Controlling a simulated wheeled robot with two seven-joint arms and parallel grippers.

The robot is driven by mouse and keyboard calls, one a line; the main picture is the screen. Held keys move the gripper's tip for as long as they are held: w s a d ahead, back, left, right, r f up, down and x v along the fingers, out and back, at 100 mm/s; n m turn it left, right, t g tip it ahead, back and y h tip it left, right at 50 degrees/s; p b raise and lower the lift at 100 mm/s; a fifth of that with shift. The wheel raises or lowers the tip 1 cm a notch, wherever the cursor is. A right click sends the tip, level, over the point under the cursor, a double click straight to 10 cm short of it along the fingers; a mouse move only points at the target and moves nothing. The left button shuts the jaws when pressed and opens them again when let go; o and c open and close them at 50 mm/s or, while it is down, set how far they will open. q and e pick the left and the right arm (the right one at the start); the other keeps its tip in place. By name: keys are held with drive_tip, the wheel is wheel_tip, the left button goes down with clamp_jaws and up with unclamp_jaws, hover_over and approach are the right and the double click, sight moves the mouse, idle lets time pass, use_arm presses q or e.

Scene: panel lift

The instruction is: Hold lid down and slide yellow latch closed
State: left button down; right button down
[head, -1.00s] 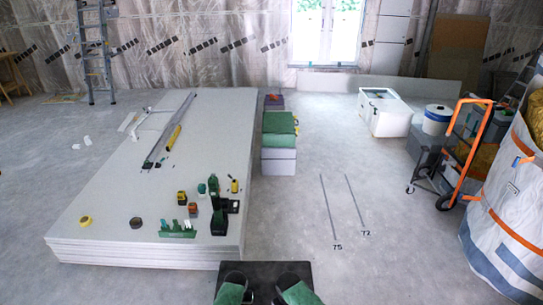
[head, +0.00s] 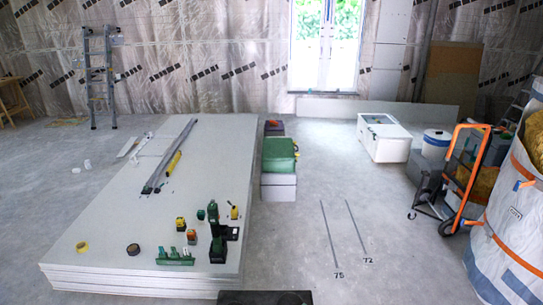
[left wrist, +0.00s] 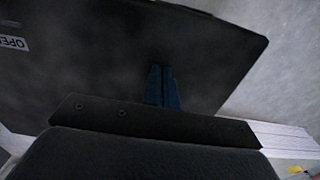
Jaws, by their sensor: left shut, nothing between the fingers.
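My left gripper (left wrist: 161,87) shows in the left wrist view as two dark blue fingers pressed together, with nothing between them. Behind them is a broad dark surface with a white label reading "OPEN" (left wrist: 14,42) at its left; I cannot tell what this surface belongs to. Neither gripper is visible in the head view, and my right gripper is in no view.
A stack of pale panels (head: 90,215) fills the left floor, with small tools and a long level on top. A white box (head: 384,145) stands at the back right, beside an orange hand truck (head: 462,180) and a big bag (head: 510,225).

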use_arm(q)
drive_tip(key=shift+s, duration=0.15)
drive_tip(key=shift+r, duration=0.4)
wheel_tip(320, 180, up, 8)
idle(1.2)
